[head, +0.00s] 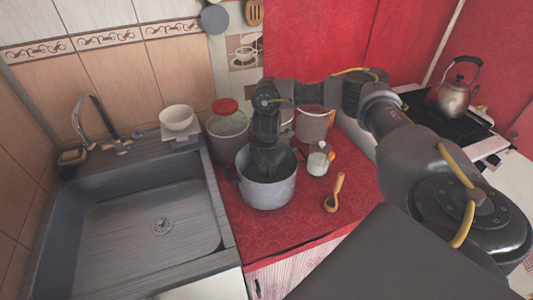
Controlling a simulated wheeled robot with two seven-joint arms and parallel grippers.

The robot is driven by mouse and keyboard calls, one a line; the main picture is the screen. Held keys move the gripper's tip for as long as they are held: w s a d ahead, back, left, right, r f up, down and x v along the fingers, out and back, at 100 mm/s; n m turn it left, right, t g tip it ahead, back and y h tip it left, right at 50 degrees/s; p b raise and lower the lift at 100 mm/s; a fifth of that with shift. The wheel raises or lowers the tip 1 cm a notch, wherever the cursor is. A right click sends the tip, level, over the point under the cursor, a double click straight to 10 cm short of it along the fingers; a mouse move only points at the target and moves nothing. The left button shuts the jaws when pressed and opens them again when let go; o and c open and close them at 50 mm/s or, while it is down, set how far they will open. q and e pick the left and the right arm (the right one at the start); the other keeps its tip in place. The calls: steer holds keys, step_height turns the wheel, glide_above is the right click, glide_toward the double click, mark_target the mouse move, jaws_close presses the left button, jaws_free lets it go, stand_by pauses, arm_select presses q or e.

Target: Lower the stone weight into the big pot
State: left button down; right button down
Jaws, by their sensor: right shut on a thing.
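The big pot (268,193) is a grey metal pot with side handles, standing on the red oilcloth counter to the right of the sink. My right gripper (268,168) points down into the pot's mouth, its tip inside the rim. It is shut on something. The stone weight cannot be made out, as the gripper and the pot hide that spot. I cannot tell whether the held thing touches the pot's bottom. My left gripper is not in view.
The sink (160,225) is left. A kettle (452,97) sits on the stove.

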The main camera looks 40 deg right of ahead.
mark_target(267, 166)
steer(key=shift+f, duration=0.5)
stand_by(0.4)
steer(key=c, duration=1)
jaws_free()
steer(key=shift+o, duration=0.2)
steer(key=shift+f+b, duration=0.1)
steer(key=shift+b, duration=0.2)
steer(key=shift+r, duration=0.5)
step_height(267, 166, up, 10)
steer(key=shift+p, duration=0.6)
